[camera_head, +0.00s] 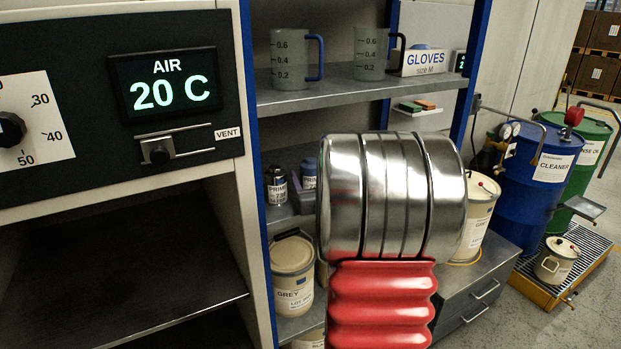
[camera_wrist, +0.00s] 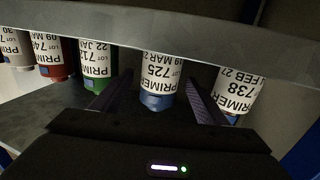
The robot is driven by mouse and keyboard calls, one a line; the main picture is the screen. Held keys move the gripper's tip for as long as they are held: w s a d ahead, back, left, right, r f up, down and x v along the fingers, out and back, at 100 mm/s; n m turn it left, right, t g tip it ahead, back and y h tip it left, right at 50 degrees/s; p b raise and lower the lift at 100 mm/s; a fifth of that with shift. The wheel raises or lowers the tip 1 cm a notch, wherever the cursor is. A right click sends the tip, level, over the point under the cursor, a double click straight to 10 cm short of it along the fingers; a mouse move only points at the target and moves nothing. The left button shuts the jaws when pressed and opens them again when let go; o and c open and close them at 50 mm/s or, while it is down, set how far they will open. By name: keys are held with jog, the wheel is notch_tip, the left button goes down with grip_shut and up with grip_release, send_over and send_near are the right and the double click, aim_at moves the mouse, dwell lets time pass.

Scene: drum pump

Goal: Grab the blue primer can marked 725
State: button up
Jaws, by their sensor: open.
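The blue primer can marked 725 (camera_wrist: 157,72) shows in the wrist view, upside down in the picture, with a white label and a blue band. My gripper (camera_wrist: 159,84) is open. Its two dark fingers lie one to each side of this can in the picture, with gaps between. How deep the can sits between them I cannot tell. A shelf edge (camera_wrist: 200,42) cuts across the far end of the can.
In the wrist view a can marked 738 (camera_wrist: 238,92) stands close to the right finger. A green can (camera_wrist: 97,65), a red can (camera_wrist: 52,57) and a pale can (camera_wrist: 14,46) stand left. A grey paint bucket (camera_head: 292,272) is in the rack in the head view.

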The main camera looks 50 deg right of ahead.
jog(key=shift+x, duration=0.9)
jog(key=shift+c, duration=0.3)
jog(key=c, duration=1.3)
jog(key=shift+r, duration=0.1)
notch_tip(320, 180, up, 10)
jog(key=shift+f, duration=0.1)
